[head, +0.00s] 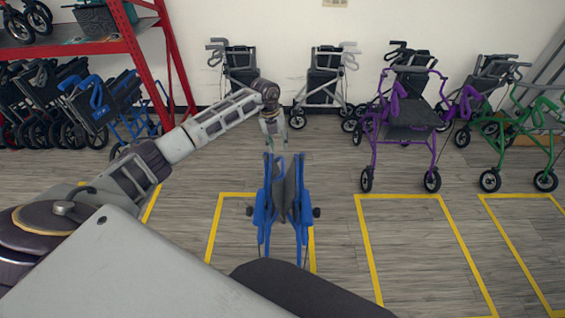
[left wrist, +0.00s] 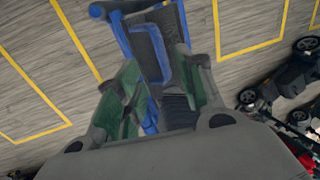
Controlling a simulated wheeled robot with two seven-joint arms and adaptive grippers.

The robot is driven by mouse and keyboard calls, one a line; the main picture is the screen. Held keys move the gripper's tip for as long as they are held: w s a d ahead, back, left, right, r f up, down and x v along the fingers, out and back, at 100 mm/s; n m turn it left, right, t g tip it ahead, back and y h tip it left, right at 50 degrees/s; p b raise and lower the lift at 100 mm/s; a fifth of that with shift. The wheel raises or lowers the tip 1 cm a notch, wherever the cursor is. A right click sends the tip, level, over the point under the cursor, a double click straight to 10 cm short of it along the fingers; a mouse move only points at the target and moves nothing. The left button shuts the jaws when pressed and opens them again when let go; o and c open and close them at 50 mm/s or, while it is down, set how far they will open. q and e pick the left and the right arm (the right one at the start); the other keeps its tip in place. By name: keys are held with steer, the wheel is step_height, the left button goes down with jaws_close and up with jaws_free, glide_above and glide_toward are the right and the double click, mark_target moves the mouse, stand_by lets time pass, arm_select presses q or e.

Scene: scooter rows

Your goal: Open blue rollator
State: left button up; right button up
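The blue rollator (head: 284,195) stands upright and folded narrow, its two blue side frames close together with a dark grey seat part between them. It is inside a yellow floor outline. My left gripper (head: 274,146) points down just above its top. In the left wrist view, the left gripper (left wrist: 157,62) has its green-padded fingers apart. The blue rollator (left wrist: 122,36) shows beyond and between them, with a blue bar reaching in between the fingers. I cannot tell whether a finger touches it. My right gripper is not in view.
A purple rollator (head: 405,122) and a green rollator (head: 543,124) stand open to the right. Several grey and black rollators line the back wall. A red shelf rack (head: 130,45) with folded rollators is at the left. The yellow outline (head: 440,255) to the right encloses bare floor.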

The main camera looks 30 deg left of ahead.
mark_target(283, 162)
arm_select(q)
steer(key=shift+w+d+f+b, duration=0.15)
steer(key=shift+f+b, duration=0.5)
steer(key=shift+f, duration=0.35)
steer(key=shift+d+f+b, duration=0.2)
steer(key=shift+f+b, duration=0.5)
steer(key=shift+f, duration=0.35)
steer(key=shift+w+d+f+b, duration=0.15)
steer(key=shift+f+b, duration=0.5)
steer(key=shift+f, duration=0.35)
steer(key=shift+d+f+b, duration=0.15)
steer(key=shift+f+b, duration=0.75)
steer(key=shift+f, duration=0.55)
steer(key=shift+d+f+b, duration=0.1)
steer(key=shift+f+b, duration=0.15)
steer(key=shift+b, duration=0.05)
steer(key=shift+c, duration=0.2)
steer(key=c, duration=0.7)
jaws_close()
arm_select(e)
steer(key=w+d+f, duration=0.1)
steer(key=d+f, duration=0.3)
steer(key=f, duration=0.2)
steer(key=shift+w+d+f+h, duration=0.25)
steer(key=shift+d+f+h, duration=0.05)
